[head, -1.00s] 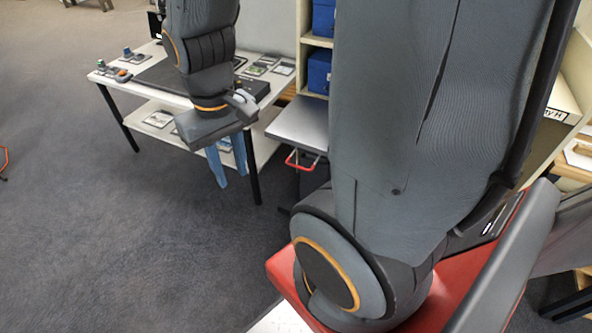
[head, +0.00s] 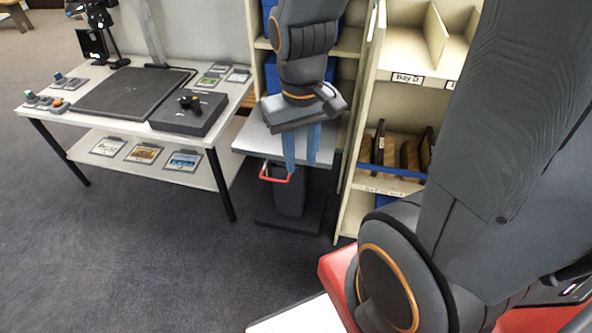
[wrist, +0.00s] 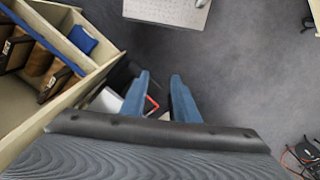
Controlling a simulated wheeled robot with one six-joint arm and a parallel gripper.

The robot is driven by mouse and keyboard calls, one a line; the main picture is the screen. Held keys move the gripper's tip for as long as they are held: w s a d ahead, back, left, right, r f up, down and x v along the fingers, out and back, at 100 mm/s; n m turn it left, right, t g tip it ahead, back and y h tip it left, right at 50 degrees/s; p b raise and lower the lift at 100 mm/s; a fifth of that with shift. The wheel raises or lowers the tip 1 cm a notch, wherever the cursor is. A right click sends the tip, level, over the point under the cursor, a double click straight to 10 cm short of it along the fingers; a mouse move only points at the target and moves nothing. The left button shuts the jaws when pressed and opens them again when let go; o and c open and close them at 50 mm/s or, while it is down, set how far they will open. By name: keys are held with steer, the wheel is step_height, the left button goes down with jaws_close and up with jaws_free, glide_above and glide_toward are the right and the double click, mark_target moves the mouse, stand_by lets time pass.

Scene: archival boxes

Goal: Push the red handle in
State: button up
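The red handle (head: 274,174) is a loop that sticks out below the front left edge of a grey-topped stand (head: 258,143) in the head view. In the wrist view a part of the red handle (wrist: 151,104) shows between my fingers, farther off. My gripper (head: 300,166) has two blue fingers pointing down with a gap between them and nothing held. In the head view its fingers are just right of the handle and overlap the stand's front edge. I cannot tell whether they touch it. The gripper (wrist: 160,85) is also open in the wrist view.
A white table (head: 188,145) with a black mat, a dark box and cards stands to the left. Shelves (head: 400,95) with labelled bays stand right of the stand.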

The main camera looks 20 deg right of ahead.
steer(key=w+d+f+n+t+h+b, duration=0.15)
steer(key=w+f+n, duration=0.45)
steer(key=w+f, duration=0.85)
steer(key=w+f+n+b, duration=0.1)
steer(key=w+f, duration=0.3)
steer(key=f, duration=0.4)
steer(key=w+f+n+b, duration=0.1)
steer(key=w+f+n, duration=0.2)
steer(key=f, duration=0.5)
steer(key=shift+w+a+f, duration=0.2)
steer(key=shift+w+a, duration=0.2)
steer(key=shift+w, duration=0.35)
jaws_close()
